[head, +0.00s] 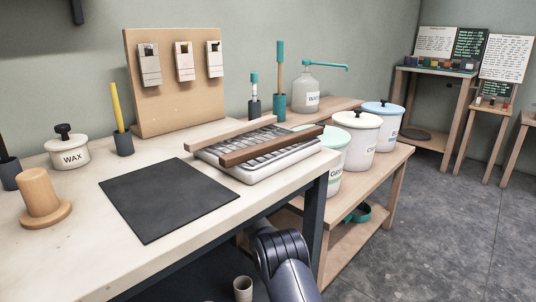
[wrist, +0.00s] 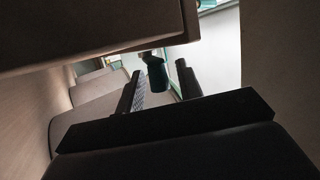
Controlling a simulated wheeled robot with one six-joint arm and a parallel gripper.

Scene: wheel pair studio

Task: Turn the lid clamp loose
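No part is plainly marked as the lid clamp. A white pot labelled WAX (head: 69,154) stands at the left of the bench in the head view, with a black knob-like fitting (head: 64,131) on its lid.
The bench (head: 215,230) holds a black mat (head: 168,197), a wooden peg (head: 41,193) and a tray with bars across it (head: 262,150). A pegboard (head: 172,95) stands behind. Floor is clear at right.

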